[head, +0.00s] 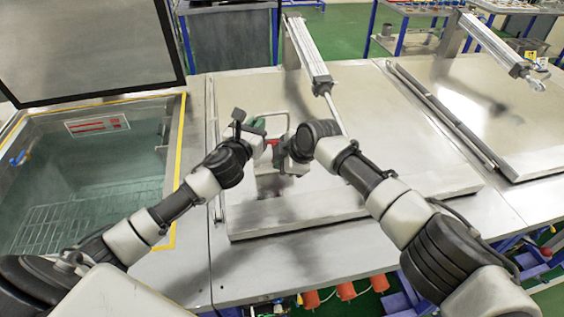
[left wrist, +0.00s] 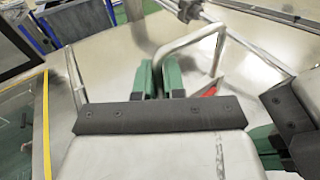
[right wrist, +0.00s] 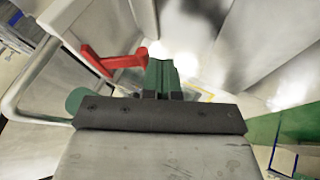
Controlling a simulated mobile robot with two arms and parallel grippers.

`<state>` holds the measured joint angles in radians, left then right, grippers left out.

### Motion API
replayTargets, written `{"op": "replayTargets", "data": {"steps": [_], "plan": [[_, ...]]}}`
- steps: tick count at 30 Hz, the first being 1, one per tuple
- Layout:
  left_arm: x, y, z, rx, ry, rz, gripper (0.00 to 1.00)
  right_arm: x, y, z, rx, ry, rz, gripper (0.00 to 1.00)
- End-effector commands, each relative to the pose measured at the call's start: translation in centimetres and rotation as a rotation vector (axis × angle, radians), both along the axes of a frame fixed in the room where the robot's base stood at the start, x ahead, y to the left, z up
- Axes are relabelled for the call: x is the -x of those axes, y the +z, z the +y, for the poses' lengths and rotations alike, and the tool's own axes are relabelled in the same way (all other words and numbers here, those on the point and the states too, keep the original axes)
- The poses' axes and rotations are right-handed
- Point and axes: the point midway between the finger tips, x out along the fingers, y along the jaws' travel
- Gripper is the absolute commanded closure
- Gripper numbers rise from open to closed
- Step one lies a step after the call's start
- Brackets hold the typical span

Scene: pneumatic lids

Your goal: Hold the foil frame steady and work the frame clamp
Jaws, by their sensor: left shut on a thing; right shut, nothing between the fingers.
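The foil frame is a bent metal tube loop (left wrist: 190,42) above the pale lid; in the head view its upper bar shows (head: 277,114). My left gripper (left wrist: 160,80) has its green fingers shut on the tube's left end. The frame clamp is a red lever, seen in the right wrist view (right wrist: 112,62) and partly in the left wrist view (left wrist: 214,87). My right gripper (right wrist: 161,78) is shut and empty, its green fingertips close to the lever's right end; I cannot tell whether they touch. In the head view my wrists hide much of the frame and clamp.
A large flat lid (head: 420,160) lies under my arms, with a pneumatic cylinder (head: 307,55) reaching over it. An open teal tank (head: 75,190) with a yellow rim is at left. Another lid with a cylinder (head: 500,47) is at right.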

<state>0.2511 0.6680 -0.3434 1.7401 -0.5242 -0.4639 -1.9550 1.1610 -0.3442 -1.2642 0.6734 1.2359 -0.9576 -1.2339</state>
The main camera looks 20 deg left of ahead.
Motion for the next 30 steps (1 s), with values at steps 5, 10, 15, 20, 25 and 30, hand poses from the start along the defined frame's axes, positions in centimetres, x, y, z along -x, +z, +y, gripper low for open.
{"op": "replayTargets", "data": {"steps": [5,10,15,20,25,30], "plan": [[0.0,0.0,0.0,0.0,0.001,0.001,1.0,0.0,-0.5,0.0,-0.028,-0.001,-0.037,1.0],[0.0,0.0,0.0,0.0,0.001,0.001,1.0,-0.1,-1.2,0.0,-0.117,-0.002,-0.152,1.0],[0.0,0.0,0.0,0.0,0.0,0.001,1.0,-0.2,-1.8,0.2,-0.209,-0.002,-0.269,1.0],[0.0,0.0,0.0,0.0,-0.001,0.001,1.0,-0.5,-2.6,0.4,-0.279,-0.002,-0.364,1.0],[0.0,0.0,0.0,0.0,-0.001,0.001,1.0,-0.9,-3.2,0.7,-0.3,-0.001,-0.393,1.0],[0.0,0.0,0.0,0.0,-0.001,0.001,1.0,-1.1,-3.7,0.9,-0.329,0.001,-0.428,1.0]]}}
